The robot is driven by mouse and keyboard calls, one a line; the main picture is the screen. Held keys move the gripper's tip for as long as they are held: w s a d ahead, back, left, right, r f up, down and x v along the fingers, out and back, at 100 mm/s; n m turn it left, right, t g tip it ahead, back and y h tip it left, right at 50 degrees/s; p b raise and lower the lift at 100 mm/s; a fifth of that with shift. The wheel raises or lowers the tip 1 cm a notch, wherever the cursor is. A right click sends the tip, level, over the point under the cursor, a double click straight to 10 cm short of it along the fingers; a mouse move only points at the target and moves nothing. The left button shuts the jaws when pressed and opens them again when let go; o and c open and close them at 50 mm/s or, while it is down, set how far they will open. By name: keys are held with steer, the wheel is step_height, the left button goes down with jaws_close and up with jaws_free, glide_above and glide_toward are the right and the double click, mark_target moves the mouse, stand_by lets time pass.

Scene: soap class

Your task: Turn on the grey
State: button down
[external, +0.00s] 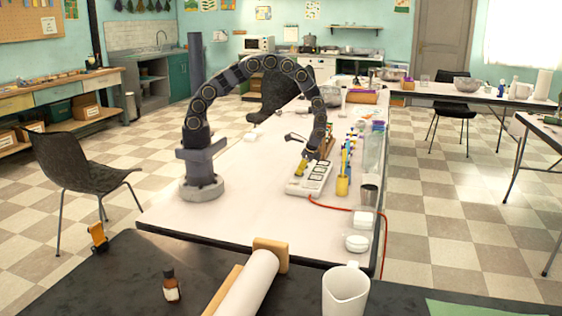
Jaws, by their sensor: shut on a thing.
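A white power strip (310,178) with dark sockets or switches lies on the white table, its red cord (330,207) running off to the right. My gripper (308,160) points down at the far end of the strip. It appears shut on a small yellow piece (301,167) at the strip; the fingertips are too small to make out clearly. I cannot tell whether the yellow piece is attached to the strip. No clearly grey switch can be picked out at this size.
A yellow cup with pens (343,185), a metal cup (369,196) and white round containers (357,243) stand right of the strip. Bottles and jars line the table's right edge. The white table (240,215) is mostly clear left of the strip.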

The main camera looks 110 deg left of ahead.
mark_target(303, 174)
steer(key=shift+s+t, duration=0.3)
steer(key=shift+t, duration=1.1)
steer(key=c, duration=0.8)
jaws_free()
steer(key=shift+c, duration=0.2)
steer(key=shift+w+r, duration=0.1)
step_height(303, 174, up, 12)
steer(key=w, duration=0.1)
steer(key=shift+w, duration=0.25)
